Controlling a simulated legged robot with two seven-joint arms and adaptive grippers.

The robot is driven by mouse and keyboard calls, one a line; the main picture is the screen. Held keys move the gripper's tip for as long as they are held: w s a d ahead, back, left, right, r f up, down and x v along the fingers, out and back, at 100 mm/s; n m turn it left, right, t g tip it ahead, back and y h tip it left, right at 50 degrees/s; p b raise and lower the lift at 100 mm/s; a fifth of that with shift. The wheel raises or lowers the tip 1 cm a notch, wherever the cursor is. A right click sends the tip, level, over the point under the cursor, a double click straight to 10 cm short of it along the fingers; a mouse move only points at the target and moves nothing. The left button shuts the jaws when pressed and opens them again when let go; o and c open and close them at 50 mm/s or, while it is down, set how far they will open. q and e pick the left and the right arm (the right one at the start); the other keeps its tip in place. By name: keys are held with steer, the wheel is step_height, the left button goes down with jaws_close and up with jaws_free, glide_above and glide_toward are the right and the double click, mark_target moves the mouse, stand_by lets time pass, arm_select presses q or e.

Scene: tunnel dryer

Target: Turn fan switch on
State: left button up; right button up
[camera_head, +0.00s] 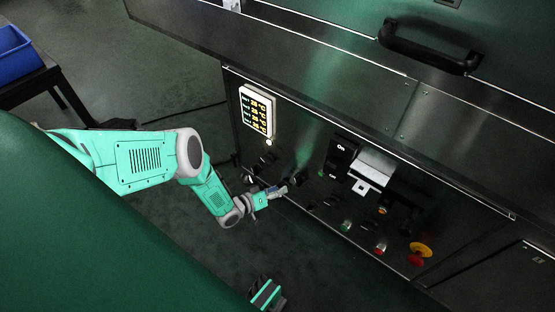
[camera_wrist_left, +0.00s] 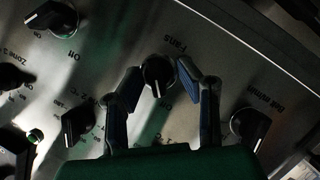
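The fan switch is a black rotary knob (camera_wrist_left: 158,74) with a white pointer line, beside a label reading Fans (camera_wrist_left: 174,45) in the left wrist view. It sits on the grey control panel (camera_head: 315,150) of the dryer. My left gripper (camera_wrist_left: 161,78) has its two fingers apart, one on each side of the knob. I cannot tell whether the fingertips touch it. In the head view my left gripper (camera_head: 279,190) is at the panel's lower left, near small dark knobs.
Other black knobs (camera_wrist_left: 75,124) (camera_wrist_left: 250,126) flank the fan knob. A lit display (camera_head: 257,110) is above left. An On/Off switch (camera_head: 341,156), small buttons and a yellow-red knob (camera_head: 420,250) are to the right. A blue bin (camera_head: 15,55) stands far left.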

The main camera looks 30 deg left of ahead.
arm_select(q)
steer(key=shift+d+r, duration=0.15)
steer(key=shift+d, duration=0.05)
steer(key=shift+c, duration=0.5)
steer(key=shift+d, duration=0.15)
jaws_close()
steer(key=shift+w+d+m+t+y, duration=0.1)
steer(key=shift+m+t+y, duration=0.05)
steer(key=shift+m+y, duration=2.15)
steer(key=shift+d+m+t+y, duration=0.15)
steer(key=shift+m+y, duration=1.25)
steer(key=shift+m, duration=1.7)
arm_select(e)
steer(key=shift+d+f, duration=0.1)
steer(key=shift+d, duration=0.15)
